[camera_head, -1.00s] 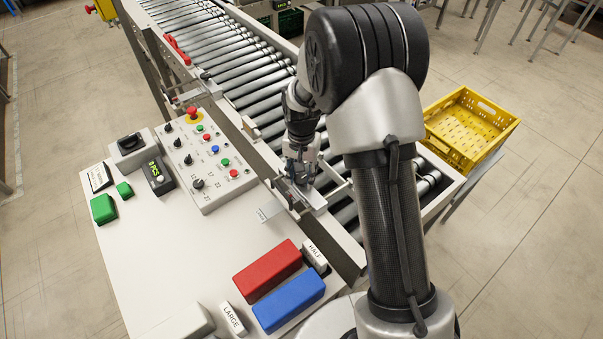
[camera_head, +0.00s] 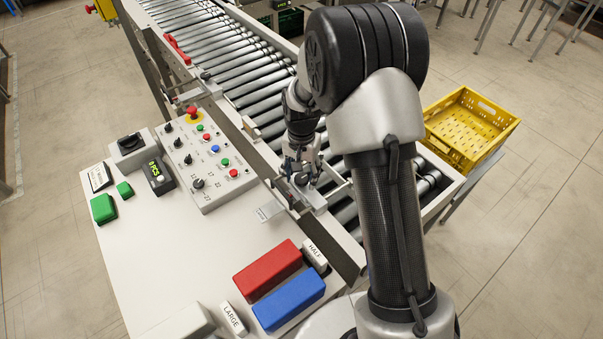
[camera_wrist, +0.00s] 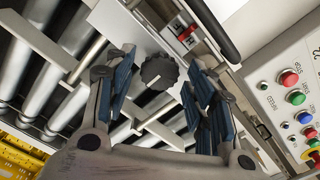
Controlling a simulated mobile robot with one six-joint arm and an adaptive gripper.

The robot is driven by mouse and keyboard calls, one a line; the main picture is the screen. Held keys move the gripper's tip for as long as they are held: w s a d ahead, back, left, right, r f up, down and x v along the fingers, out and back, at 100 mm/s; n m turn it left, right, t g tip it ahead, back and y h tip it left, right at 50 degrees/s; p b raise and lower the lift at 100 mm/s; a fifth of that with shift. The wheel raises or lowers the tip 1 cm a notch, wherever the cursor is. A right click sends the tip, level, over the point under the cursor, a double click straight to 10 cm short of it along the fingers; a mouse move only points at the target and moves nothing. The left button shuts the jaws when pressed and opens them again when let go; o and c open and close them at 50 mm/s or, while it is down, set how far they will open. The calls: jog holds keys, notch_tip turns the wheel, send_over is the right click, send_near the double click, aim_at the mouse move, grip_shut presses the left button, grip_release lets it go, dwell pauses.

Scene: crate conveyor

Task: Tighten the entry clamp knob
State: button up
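The clamp knob (camera_wrist: 159,71) is a dark, ribbed round knob with a pale index line, on a light metal plate (camera_wrist: 128,28) at the conveyor side. In the wrist view it lies between and beyond the spread fingers of my gripper (camera_wrist: 158,88), with gaps on both sides. In the head view my gripper (camera_head: 300,172) is just above the knob (camera_head: 301,179) at the conveyor rail. My gripper is open and empty. Whether this is the entry clamp is not labelled in view.
The control panel (camera_head: 207,160) with buttons and an emergency stop stands left of the gripper. Red (camera_head: 267,270) and blue (camera_head: 289,300) blocks lie on the white table. A yellow crate (camera_head: 470,128) stands right of the rollers (camera_head: 225,50). A metal bar (camera_head: 336,189) runs close beside the gripper.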

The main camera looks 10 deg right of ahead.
aim_at(302, 179)
dwell(0.3)
notch_tip(302, 179, up, 12)
dwell(0.5)
dwell(0.3)
jog(key=s+r+n+t+b, duration=0.2)
jog(key=s+r+n+b, duration=0.1)
jog(key=s+r, duration=0.75)
jog(key=s+f+n+t+b, duration=0.1)
jog(key=s+n, duration=0.1)
jog(key=s, duration=0.6)
jog(key=s+f+n+t+b, duration=0.1)
jog(key=s+f+n+b, duration=0.1)
jog(key=s, duration=0.7)
jog(key=shift+s+d+f+t, duration=0.15)
jog(key=shift+d+f+t, duration=0.05)
jog(key=shift+f+t, duration=0.1)
